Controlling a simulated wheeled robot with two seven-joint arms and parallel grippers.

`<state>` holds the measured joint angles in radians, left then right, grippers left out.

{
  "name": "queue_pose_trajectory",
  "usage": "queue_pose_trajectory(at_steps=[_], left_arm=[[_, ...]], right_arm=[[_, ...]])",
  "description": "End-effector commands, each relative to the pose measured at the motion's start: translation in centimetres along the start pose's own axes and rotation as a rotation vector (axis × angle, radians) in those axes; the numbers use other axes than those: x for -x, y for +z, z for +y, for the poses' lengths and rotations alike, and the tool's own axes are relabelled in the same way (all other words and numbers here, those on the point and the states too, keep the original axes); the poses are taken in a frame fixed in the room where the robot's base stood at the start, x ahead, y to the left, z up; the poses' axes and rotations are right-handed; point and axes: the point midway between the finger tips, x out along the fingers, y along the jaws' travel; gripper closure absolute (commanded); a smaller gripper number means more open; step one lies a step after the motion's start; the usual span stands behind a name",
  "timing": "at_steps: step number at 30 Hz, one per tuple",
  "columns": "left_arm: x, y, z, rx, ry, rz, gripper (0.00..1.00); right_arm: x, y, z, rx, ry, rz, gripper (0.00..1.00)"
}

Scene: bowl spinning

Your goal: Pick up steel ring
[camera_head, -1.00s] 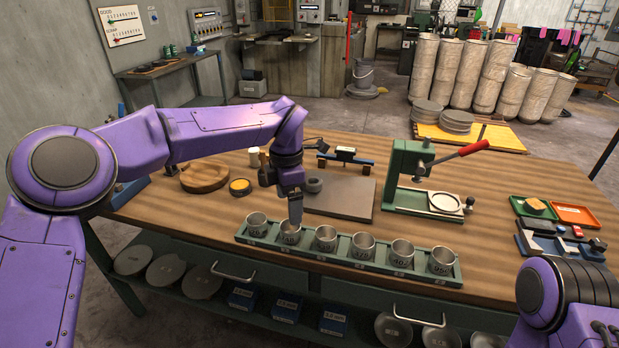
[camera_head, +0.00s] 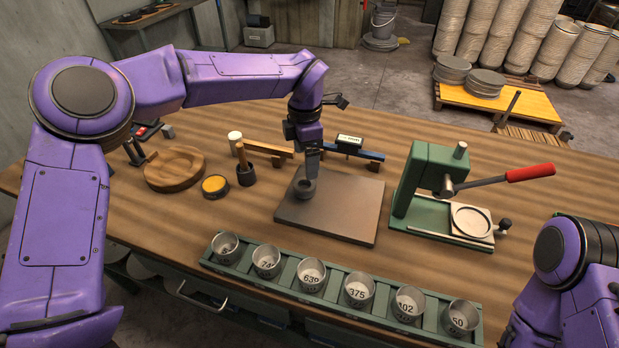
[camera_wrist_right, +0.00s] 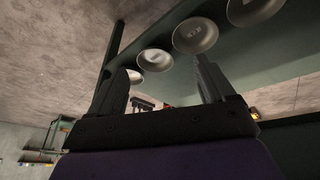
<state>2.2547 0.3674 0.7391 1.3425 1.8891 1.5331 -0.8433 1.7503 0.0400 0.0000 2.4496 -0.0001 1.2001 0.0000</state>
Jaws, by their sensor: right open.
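A small dark grey ring (camera_head: 305,188), which looks like the steel ring, lies at the back left of the grey plate (camera_head: 340,222) on the table. My left gripper (camera_head: 311,172) points down right at this ring, its fingertips overlapping it in the head view. I cannot tell whether the fingers touch or hold it, nor how far apart they are. My right gripper (camera_wrist_right: 162,78) is open and empty in the right wrist view, near the row of cups. In the head view only my right arm's link shows at the lower right.
A green rack (camera_head: 285,283) with several numbered metal cups lines the front edge. A green press (camera_head: 425,185) with a red-handled lever stands right of the plate. A wooden dish (camera_head: 174,170), yellow tin (camera_head: 215,186) and mallet (camera_head: 246,172) stand left of it.

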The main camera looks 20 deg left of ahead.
Motion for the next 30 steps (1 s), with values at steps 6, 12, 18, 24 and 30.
queue_pose_trajectory(at_steps=[6,12,18,24,30], left_arm=[[-3.1,-0.3,0.4,0.009,-0.004,0.002,0.10],[-6.5,-0.3,0.2,0.006,-0.006,0.005,0.10],[-8.3,-0.2,0.2,0.006,-0.003,0.001,0.10],[-8.4,-0.1,0.2,0.006,-0.003,0.000,0.29],[-8.3,-0.1,0.2,0.005,-0.002,0.000,0.83]], right_arm=[[0.8,-0.2,0.1,0.001,0.001,-0.002,0.18],[2.3,-0.9,0.2,0.000,0.000,0.000,0.18],[2.5,-1.0,0.2,0.000,0.000,0.000,0.18],[2.4,-0.9,0.2,0.000,0.001,-0.001,0.18],[2.4,-1.0,0.2,0.000,0.000,-0.001,0.18]])
